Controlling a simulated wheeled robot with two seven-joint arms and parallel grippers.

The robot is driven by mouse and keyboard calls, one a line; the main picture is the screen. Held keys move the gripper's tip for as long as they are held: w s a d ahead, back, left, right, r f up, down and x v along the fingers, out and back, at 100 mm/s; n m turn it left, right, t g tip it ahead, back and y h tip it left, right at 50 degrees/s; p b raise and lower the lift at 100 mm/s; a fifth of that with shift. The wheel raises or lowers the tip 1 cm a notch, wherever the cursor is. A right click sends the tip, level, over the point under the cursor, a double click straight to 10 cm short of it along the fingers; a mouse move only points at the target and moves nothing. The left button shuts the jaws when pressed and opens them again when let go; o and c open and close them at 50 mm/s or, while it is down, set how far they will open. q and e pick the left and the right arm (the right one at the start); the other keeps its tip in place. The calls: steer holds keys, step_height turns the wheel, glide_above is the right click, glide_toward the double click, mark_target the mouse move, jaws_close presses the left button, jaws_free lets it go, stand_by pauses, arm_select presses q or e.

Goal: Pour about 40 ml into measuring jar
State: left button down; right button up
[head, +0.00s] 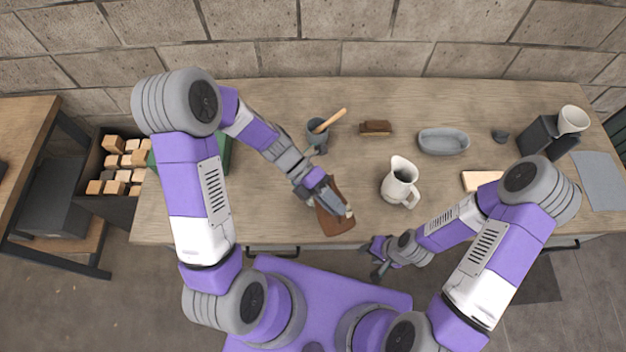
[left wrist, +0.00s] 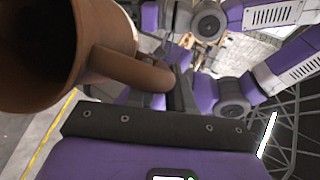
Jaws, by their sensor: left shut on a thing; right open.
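My left gripper (head: 340,207) is shut on the handle of a brown vessel (left wrist: 45,50), seen with its dark open mouth in the left wrist view. In the head view the brown shape (head: 336,225) shows around and below the gripper, near the table's front edge. Whether it touches the table and what it contains cannot be told. A white jug with a handle (head: 398,184) stands upright to the right of that gripper, apart from it. No markings on it are legible, so I cannot tell whether it is the measuring jar. My right gripper (head: 379,259) is open and empty, in front of the table edge.
A grey cup with a wooden-handled tool (head: 318,130), a brown brush-like block (head: 375,128) and a grey oval dish (head: 443,141) stand along the back of the table (head: 270,100). A pale block (head: 482,180) lies right of the jug. A dark machine (head: 540,134) stands far right.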

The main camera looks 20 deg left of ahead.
mark_target(337, 225)
stand_by(0.3)
arm_select(q)
steer(key=f+b, duration=0.1)
steer(key=f+y+b, duration=0.1)
steer(key=b, duration=0.1)
steer(key=s+d+f+t+b, duration=0.1)
steer(key=b, duration=0.1)
steer(key=shift+f, duration=0.1)
steer(key=shift+s+d+f+m+t+y, duration=0.15)
steer(key=shift+s+m+t+y, duration=0.15)
steer(key=shift+s+y, duration=0.1)
steer(key=shift+s, duration=0.15)
steer(key=shift+f+y, duration=0.25)
steer(key=shift+y, duration=0.05)
steer(key=shift+d+f+t, duration=0.1)
steer(key=shift+f+t, duration=0.2)
steer(key=shift+f, duration=0.1)
steer(key=shift+s+d+f+m+t+y+p, duration=0.15)
steer(key=shift+s+f+m+t+y+p, duration=0.15)
steer(key=shift+t+y+p, duration=0.15)
steer(key=shift+w, duration=0.1)
